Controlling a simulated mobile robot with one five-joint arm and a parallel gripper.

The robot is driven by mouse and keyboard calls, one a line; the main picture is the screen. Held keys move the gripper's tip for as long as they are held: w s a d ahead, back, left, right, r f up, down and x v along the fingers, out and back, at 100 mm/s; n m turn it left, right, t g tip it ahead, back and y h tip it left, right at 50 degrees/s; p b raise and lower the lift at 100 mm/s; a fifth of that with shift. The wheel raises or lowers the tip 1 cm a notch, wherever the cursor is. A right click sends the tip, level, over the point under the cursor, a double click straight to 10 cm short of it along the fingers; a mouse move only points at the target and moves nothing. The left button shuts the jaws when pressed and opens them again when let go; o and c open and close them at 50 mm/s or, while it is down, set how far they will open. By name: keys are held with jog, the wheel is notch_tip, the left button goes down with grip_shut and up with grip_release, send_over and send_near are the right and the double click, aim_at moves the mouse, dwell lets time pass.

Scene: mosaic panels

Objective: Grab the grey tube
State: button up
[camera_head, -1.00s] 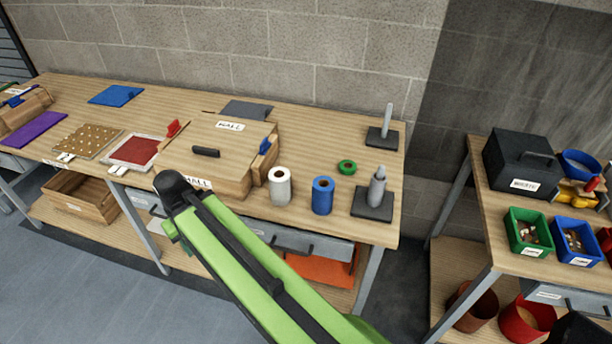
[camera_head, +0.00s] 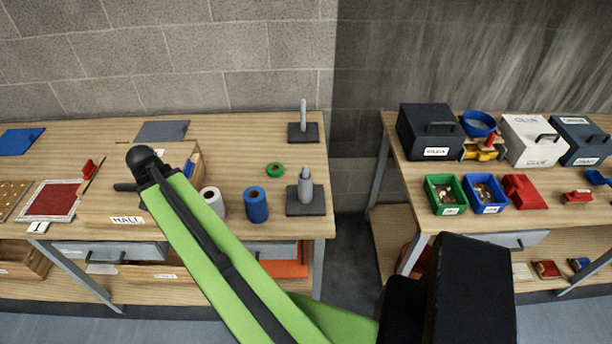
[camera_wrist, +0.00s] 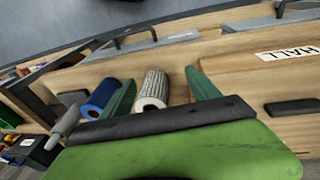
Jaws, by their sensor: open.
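The grey tube (camera_head: 305,188) stands upright on a dark square base at the front right of the left bench, apparently around a peg. In the wrist view the grey tube (camera_wrist: 66,122) shows at the lower left, outside my fingers. My gripper (camera_wrist: 159,80) is open, with a white roll (camera_wrist: 153,88) showing between its green fingers; contact cannot be told. In the head view the far end of my green arm is over the wooden HALL box, left of the tube, and mostly hides the gripper.
The white roll (camera_head: 213,201) and a blue roll (camera_head: 255,205) stand between my arm's end and the tube. A green ring (camera_head: 275,170) lies behind them. A second base with a bare peg (camera_head: 303,120) stands at the back. The second bench, with boxes and bins, is across a gap.

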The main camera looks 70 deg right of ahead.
jog(key=s+d+r+m+g+p, duration=0.1)
jog(key=s+d+r+m+p, duration=0.2)
jog(key=s+d, duration=0.35)
jog(key=s+d+r+m+p, duration=0.1)
jog(key=s+d+r+m, duration=0.35)
jog(key=d, duration=0.35)
jog(key=m+g+h+p, duration=0.1)
jog(key=m+g+p, duration=0.1)
jog(key=m, duration=0.5)
send_near(304, 183)
jog(key=b+x, duration=0.4)
jog(key=b, duration=0.1)
jog(key=w+d+b+x, duration=0.1)
jog(key=b+x, duration=0.4)
jog(key=b, duration=0.1)
jog(key=b+x, duration=0.4)
jog(key=b, duration=0.1)
jog(key=shift+w+d+f, duration=0.25)
jog(key=shift+w, duration=0.1)
jog(key=shift+r, duration=0.2)
jog(key=c, duration=1.5)
jog(key=shift+o, duration=0.2)
